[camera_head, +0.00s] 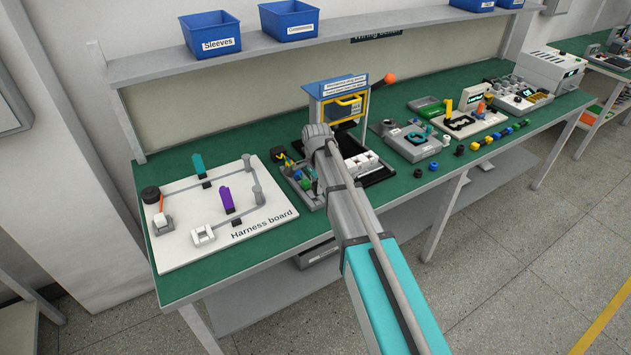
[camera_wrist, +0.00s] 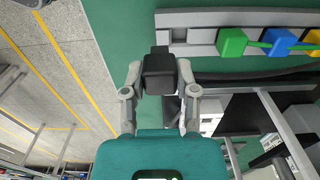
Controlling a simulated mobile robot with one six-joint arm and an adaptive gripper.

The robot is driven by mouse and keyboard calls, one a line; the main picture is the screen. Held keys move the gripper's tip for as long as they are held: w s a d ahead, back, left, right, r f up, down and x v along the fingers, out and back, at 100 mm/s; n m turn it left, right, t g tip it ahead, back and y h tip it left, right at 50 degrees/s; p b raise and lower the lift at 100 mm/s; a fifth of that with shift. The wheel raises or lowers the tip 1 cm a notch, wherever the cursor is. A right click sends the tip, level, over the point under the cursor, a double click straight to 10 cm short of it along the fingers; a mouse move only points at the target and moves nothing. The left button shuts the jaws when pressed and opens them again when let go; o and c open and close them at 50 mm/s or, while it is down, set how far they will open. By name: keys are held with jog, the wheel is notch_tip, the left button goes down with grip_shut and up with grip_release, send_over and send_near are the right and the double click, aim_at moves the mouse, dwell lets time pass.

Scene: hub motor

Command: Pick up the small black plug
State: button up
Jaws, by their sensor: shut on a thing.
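The small black plug (camera_wrist: 159,76) sits between the two fingers of my gripper (camera_wrist: 160,72) in the wrist view. The fingers touch it from both sides and are shut on it. It overlaps the left end of a grey rack (camera_wrist: 205,19) in the picture; I cannot tell whether it is clear of the rack. The rack also holds a green plug (camera_wrist: 232,42), a blue plug (camera_wrist: 277,41) and a yellow plug at the right edge. In the head view my arm covers much of this spot, and the gripper cannot be made out clearly.
A harness board (camera_head: 185,254) with clips and cables lies left of my arm. A blue-and-yellow framed station (camera_head: 340,84) stands behind my arm. Grey fixtures and small colored parts stand to the right. A shelf (camera_head: 150,70) with blue bins (camera_head: 211,32) runs above the green bench.

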jog(key=s+d+r+p, duration=0.2)
jog(key=s+r+p, duration=0.4)
jog(key=s, duration=0.5)
jog(key=shift+d+r, duration=0.15)
jog(key=shift+r, duration=0.2)
dwell(1.2)
